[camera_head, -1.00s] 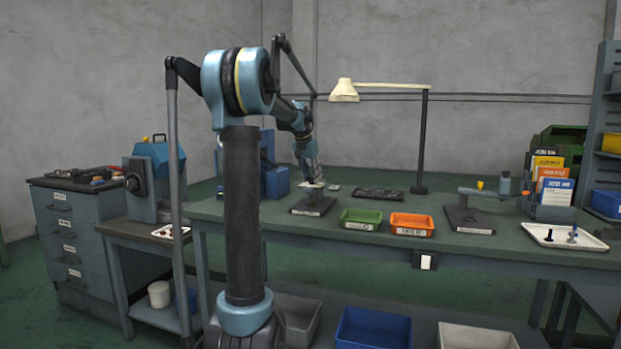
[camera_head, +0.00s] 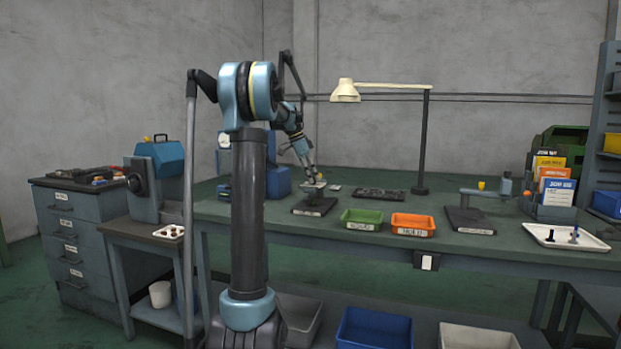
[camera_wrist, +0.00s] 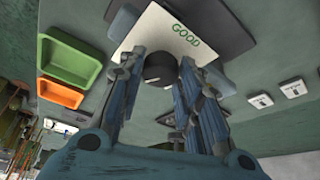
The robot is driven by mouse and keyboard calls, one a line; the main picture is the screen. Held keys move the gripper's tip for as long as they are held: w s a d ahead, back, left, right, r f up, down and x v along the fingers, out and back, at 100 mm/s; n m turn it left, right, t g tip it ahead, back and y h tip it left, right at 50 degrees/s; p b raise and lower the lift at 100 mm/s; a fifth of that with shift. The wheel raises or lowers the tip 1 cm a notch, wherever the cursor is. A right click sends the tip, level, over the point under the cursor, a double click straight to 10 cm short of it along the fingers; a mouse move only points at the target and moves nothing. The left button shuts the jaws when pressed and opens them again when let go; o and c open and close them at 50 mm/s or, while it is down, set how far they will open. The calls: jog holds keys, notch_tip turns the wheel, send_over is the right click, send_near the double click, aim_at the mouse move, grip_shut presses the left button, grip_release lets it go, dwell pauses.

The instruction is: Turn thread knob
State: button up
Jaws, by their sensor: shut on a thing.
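The thread knob is a dark round knob (camera_wrist: 161,68) on a fixture with a white plate (camera_wrist: 190,30) marked "GOOD". In the wrist view my gripper (camera_wrist: 160,75) has one finger on each side of the knob and is shut on it. The knob is too small to make out in the head view.
A green bin (camera_head: 361,219) and an orange bin (camera_head: 412,225) stand right of the fixture. A lamp (camera_head: 421,140) and a dark tray (camera_head: 379,194) are behind. Another fixture (camera_head: 470,217) and a white tray (camera_head: 566,237) are farther right on the green bench (camera_head: 260,215).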

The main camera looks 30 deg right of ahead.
jog(key=shift+w+m+y, duration=0.2)
jog(key=shift+m+y, duration=0.1)
jog(key=shift+m, duration=0.6)
jog(key=o, duration=1)
jog(key=shift+o, duration=0.2)
jog(key=v, duration=1.2)
jog(key=shift+w+g, duration=0.3)
jog(key=shift+w, duration=0.05)
jog(key=shift+a+f, duration=0.1)
jog(key=shift+f, duration=0.05)
